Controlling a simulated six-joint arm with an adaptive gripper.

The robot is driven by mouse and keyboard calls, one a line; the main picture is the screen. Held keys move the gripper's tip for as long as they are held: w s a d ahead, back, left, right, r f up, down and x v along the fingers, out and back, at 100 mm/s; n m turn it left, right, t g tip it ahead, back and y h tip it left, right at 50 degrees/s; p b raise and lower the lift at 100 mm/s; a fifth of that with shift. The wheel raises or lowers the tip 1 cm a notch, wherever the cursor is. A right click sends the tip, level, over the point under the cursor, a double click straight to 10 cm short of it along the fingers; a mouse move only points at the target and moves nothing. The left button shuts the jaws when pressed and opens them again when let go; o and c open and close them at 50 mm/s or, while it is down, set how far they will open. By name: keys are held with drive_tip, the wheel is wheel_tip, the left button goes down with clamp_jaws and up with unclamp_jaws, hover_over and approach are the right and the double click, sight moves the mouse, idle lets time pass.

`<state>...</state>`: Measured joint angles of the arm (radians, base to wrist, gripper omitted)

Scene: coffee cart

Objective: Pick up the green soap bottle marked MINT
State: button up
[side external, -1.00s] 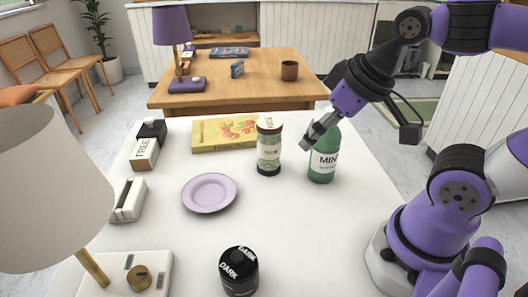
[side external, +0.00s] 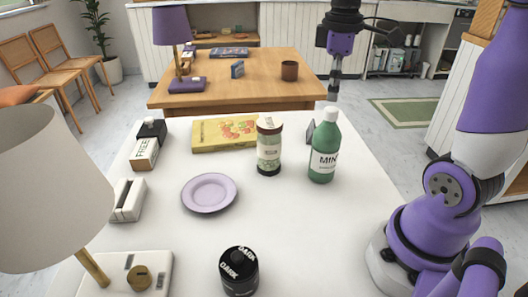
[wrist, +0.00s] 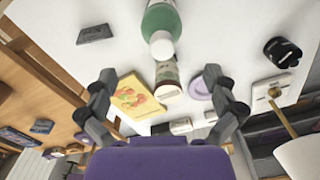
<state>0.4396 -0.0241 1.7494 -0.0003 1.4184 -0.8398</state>
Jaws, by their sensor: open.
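The green soap bottle marked MINT (side external: 322,160) stands upright on the white table, towards its right side, with a pale cap. My gripper (side external: 333,97) is above and behind the bottle, pointing down, apart from it and empty. In the wrist view my gripper's two fingers (wrist: 160,84) are spread wide. The bottle's green body (wrist: 163,17) is at the top of that view, with the cap towards me, beyond the fingertips and roughly centred between them.
A jar with a brown lid (side external: 269,150) stands just left of the bottle. A small dark grey object (side external: 310,132) is behind the bottle. A yellow box (side external: 222,135), a lilac plate (side external: 209,194) and a black DARK container (side external: 239,270) are further left.

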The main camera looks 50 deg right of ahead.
sight(329, 128)
drive_tip(key=f, duration=0.9)
drive_tip(key=shift+s+a+f, duration=0.1)
drive_tip(key=shift+s+f, duration=0.1)
drive_tip(key=shift+f, duration=0.1)
drive_tip(key=c, duration=1.4)
